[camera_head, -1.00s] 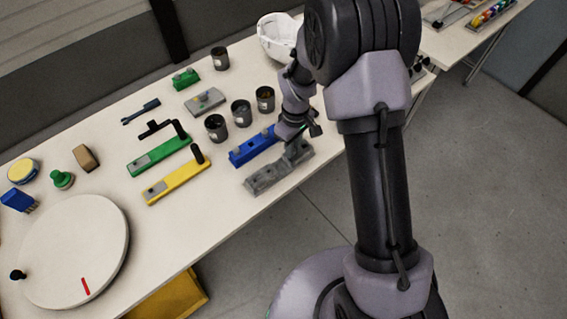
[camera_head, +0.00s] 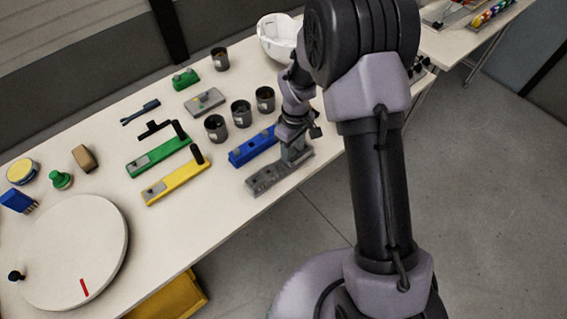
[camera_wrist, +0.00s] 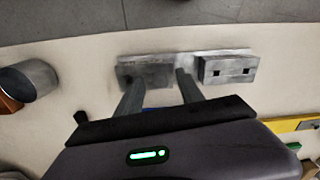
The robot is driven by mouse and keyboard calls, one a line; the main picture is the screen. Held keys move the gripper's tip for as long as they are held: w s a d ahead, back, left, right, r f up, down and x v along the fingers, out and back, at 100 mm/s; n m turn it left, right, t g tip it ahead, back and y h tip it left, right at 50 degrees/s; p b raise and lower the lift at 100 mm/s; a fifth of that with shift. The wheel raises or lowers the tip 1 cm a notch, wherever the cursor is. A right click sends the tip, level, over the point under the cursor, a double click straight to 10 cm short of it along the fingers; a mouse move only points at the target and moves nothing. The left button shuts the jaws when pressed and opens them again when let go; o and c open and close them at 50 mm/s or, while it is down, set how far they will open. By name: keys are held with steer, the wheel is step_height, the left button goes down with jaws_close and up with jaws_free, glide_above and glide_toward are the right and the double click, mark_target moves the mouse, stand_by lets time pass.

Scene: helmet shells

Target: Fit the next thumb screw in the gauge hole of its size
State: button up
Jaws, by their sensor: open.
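The grey gauge-like bar (camera_head: 264,184) lies at the table's front edge. In the wrist view it shows a raised block (camera_wrist: 229,70) with two dark square holes at right and a darker block (camera_wrist: 143,76) at left. My gripper (camera_head: 297,152) is low over the bar's right end in the head view. In the wrist view its two fingers (camera_wrist: 157,86) are apart, their tips by the darker block; I cannot tell whether they touch it. No thumb screw can be made out clearly; any at the fingertips is too small or hidden.
Beside the bar lie a blue bar (camera_head: 243,155), a yellow bar (camera_head: 172,186) and a green bar (camera_head: 150,162). Several dark cups (camera_head: 241,113) stand behind. A white helmet shell (camera_head: 277,38) is at the back. A round disc (camera_head: 75,250) fills the left front.

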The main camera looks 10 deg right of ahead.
step_height(320, 180, up, 17)
steer(key=p, duration=0.5)
steer(key=shift+d+r+p, duration=0.15)
steer(key=shift+r+p, duration=0.05)
steer(key=shift+p, duration=0.15)
steer(key=shift+w, duration=0.1)
steer(key=s+d+r+m+t+b, duration=0.1)
steer(key=s+r+m+t+b, duration=0.3)
steer(key=s+r, duration=0.45)
steer(key=s+r+m+t+y+b, duration=0.1)
steer(key=s+r+m+t+b, duration=0.1)
steer(key=s+m, duration=0.6)
steer(key=s, duration=0.7)
steer(key=shift+m+y+b, duration=0.4)
steer(key=shift+w+r, duration=0.1)
